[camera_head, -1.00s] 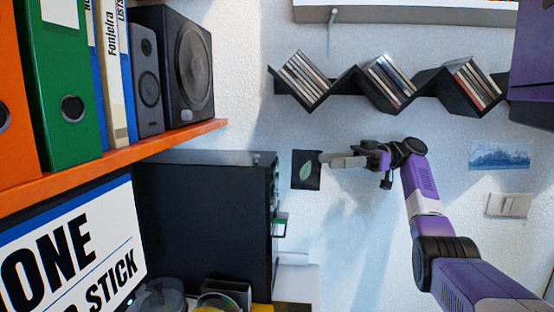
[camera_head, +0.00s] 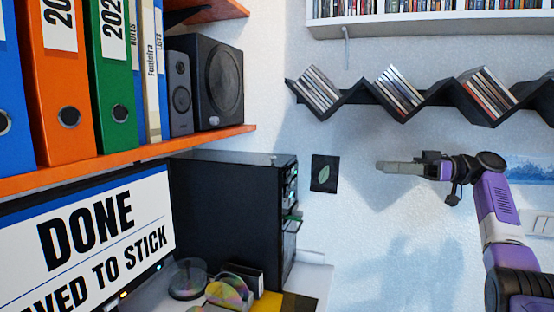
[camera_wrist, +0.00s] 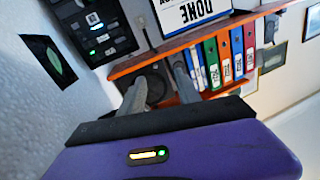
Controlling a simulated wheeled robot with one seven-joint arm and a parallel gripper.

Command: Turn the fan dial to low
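A black computer tower (camera_head: 225,215) stands below the orange shelf at the centre left in the head view. Its narrow front panel (camera_head: 290,185) with green lights faces right and is seen edge-on. The panel also shows in the wrist view at the upper left (camera_wrist: 98,28), turned and partly cut off. I cannot clearly pick out the fan dial in either view. My gripper (camera_head: 382,167) is to the right of the tower, apart from it, with its fingers pointing left. In the wrist view its fingers (camera_wrist: 158,75) are spread with nothing between them.
An orange shelf (camera_head: 130,160) with binders and speakers (camera_head: 218,80) overhangs the tower's left side. A monitor (camera_head: 95,235) reads "DONE". A dark leaf card (camera_head: 324,173) hangs on the wall. A zigzag disc shelf (camera_head: 355,95) is above my arm. Discs (camera_head: 230,290) lie below the tower.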

